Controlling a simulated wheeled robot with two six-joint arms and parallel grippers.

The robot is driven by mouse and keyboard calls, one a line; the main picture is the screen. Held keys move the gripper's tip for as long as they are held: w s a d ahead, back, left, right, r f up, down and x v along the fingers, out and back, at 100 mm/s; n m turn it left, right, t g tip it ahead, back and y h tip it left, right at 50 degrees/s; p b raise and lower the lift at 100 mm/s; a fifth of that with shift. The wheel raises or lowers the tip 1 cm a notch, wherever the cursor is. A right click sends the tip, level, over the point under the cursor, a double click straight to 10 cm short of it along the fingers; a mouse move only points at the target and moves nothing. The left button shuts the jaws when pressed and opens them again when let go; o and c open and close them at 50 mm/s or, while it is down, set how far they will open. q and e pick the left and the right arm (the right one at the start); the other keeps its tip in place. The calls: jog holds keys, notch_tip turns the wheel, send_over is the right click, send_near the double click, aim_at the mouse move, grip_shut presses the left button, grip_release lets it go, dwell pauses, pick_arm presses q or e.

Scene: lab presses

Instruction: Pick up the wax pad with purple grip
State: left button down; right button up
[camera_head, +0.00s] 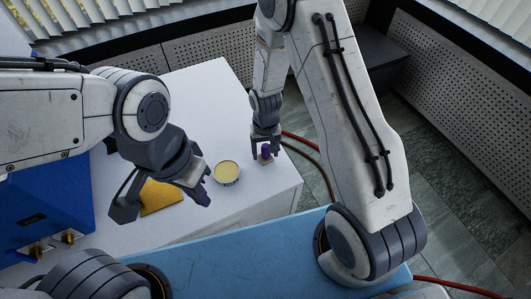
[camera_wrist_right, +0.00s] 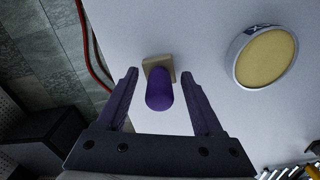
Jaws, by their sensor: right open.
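The wax pad (camera_wrist_right: 159,67) is a small beige block with a rounded purple grip (camera_wrist_right: 159,96) on top. It stands on the white table near its right edge, and its purple grip also shows in the head view (camera_head: 265,150). My right gripper (camera_wrist_right: 155,78) is open, with one finger on each side of the purple grip, and a gap shows on both sides. In the head view the right gripper points down over the pad. My left gripper (camera_head: 163,212) hangs at the left over a yellow pad, its fingers spread wide and empty.
A round tin of yellow wax (camera_head: 227,172) stands left of the wax pad; it also shows in the right wrist view (camera_wrist_right: 266,57). A yellow square pad (camera_head: 160,196) lies under my left gripper. A blue machine (camera_head: 40,213) stands at the left. White table (camera_head: 205,85) is clear behind.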

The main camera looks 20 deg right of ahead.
aim_at(265, 145)
jog(key=c, duration=1)
jog(key=shift+c, duration=0.2)
jog(key=shift+r, duration=0.1)
jog(key=shift+r, duration=0.55)
notch_tip(265, 145, up, 2)
jog(key=shift+r+b, duration=0.25)
jog(key=shift+b, duration=0.1)
jog(key=s+d+r+b, duration=0.1)
jog(key=s+d+r, duration=0.5)
jog(key=d, duration=0.3)
jog(key=shift+s+d+r, duration=0.3)
jog(key=shift+s+r, duration=0.1)
jog(key=shift+r, duration=0.2)
